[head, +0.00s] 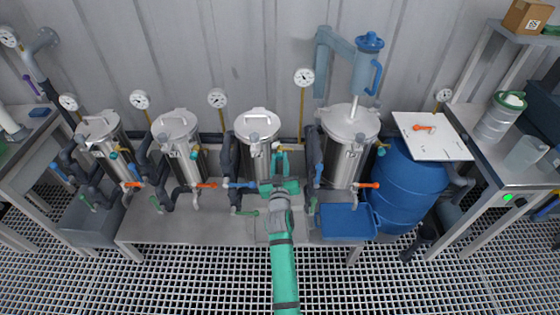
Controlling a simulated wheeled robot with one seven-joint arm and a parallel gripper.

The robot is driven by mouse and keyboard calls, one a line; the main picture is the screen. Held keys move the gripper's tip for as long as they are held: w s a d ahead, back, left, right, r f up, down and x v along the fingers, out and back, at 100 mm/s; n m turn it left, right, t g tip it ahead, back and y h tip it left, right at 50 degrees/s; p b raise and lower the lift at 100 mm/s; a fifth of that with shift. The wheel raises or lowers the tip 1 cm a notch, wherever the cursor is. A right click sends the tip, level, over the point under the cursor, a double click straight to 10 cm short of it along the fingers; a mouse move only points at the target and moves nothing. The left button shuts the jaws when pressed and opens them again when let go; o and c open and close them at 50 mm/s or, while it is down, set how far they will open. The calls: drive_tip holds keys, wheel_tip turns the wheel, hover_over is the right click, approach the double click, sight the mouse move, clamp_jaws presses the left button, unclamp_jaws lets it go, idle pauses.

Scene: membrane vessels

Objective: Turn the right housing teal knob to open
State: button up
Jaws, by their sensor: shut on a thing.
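Several steel housings stand in a row on a metal bench. The rightmost of the narrow ones (258,140) is right behind my gripper, left of a wider steel vessel (343,155). Its teal knob (279,147) sits on its right side, on a small side fitting. My gripper (279,156) reaches up from the front and is shut on this knob; the fingers are small, and my wrist hides part of the fitting below. The knob's exact turn angle is too small to tell. Similar teal knobs show on the middle housing (194,153) and left housing (113,154).
Blue-handled valves (238,185) and (318,172) flank my wrist, with orange-handled ones (207,185) and (369,185) farther out. A gauge on a yellow stem (304,78) rises behind. A blue tray (345,221) and a blue barrel (410,190) stand to the right.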

drive_tip(key=n, duration=0.5)
drive_tip(key=shift+n, duration=0.4)
drive_tip(key=n, duration=0.6)
drive_tip(key=shift+f, duration=0.1)
drive_tip(key=n, duration=0.6)
drive_tip(key=shift+n, duration=0.4)
drive_tip(key=n, duration=0.4)
drive_tip(key=shift+f+n, duration=0.15)
drive_tip(key=shift+n, duration=0.25)
drive_tip(key=o, duration=1.1)
drive_tip(key=shift+c, duration=0.2)
